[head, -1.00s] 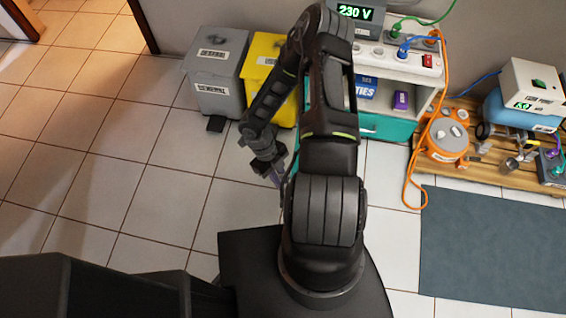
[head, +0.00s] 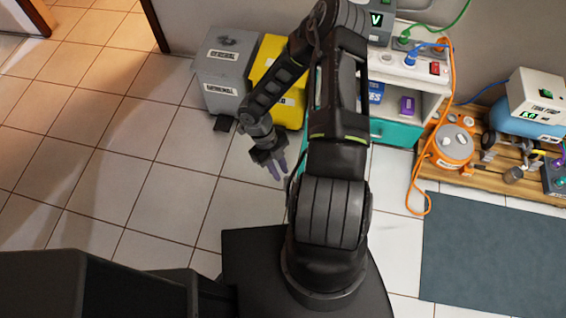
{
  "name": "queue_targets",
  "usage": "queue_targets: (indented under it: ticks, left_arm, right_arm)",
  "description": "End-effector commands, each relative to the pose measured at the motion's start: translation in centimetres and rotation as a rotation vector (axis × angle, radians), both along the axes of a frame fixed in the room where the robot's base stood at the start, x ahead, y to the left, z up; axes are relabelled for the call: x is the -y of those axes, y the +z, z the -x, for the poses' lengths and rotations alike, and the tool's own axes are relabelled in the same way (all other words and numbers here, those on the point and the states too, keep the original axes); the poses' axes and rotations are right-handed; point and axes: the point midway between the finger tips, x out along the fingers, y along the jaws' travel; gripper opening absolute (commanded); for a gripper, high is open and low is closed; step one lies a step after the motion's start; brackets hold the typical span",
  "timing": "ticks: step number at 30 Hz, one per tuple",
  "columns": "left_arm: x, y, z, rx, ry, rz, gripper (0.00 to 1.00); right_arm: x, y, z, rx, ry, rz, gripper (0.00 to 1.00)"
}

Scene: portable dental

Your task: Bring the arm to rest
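My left arm rises through the middle of the head view and bends over to the left. Its gripper (head: 277,169) points down over the tiled floor, in front of the yellow bin. Its two pale purple-grey fingers show a narrow gap between them, with nothing held. My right gripper is not in view.
A grey bin (head: 222,75) and a yellow bin (head: 294,113) stand against the back wall. Behind my arm is a white and teal cabinet (head: 396,132) with cables. An orange canister (head: 452,146) stands on a wooden pallet (head: 482,182). A blue-grey mat (head: 495,250) lies at right. Floor at left is clear.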

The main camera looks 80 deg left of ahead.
Motion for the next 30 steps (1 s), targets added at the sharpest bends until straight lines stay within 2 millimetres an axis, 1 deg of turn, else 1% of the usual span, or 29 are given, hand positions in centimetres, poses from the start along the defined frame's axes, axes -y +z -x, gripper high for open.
queue_targets:
  ticks: [1, 5, 26, 30]
  left_arm:
    - [-0.2, 0.8, 0.1, 0.000, -0.001, -0.002, 0.22]
    - [-0.5, 1.6, 0.4, 0.000, -0.001, 0.000, 0.22]
    - [-0.5, 1.6, 0.4, -0.001, 0.000, 0.001, 0.22]
    - [-0.5, 2.4, 0.4, -0.001, 0.000, 0.001, 0.22]
  right_arm:
    - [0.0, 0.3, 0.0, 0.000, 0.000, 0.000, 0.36]
    - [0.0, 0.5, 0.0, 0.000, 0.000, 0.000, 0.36]
    - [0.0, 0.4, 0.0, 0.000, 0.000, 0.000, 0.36]
    - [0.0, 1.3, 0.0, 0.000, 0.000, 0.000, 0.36]
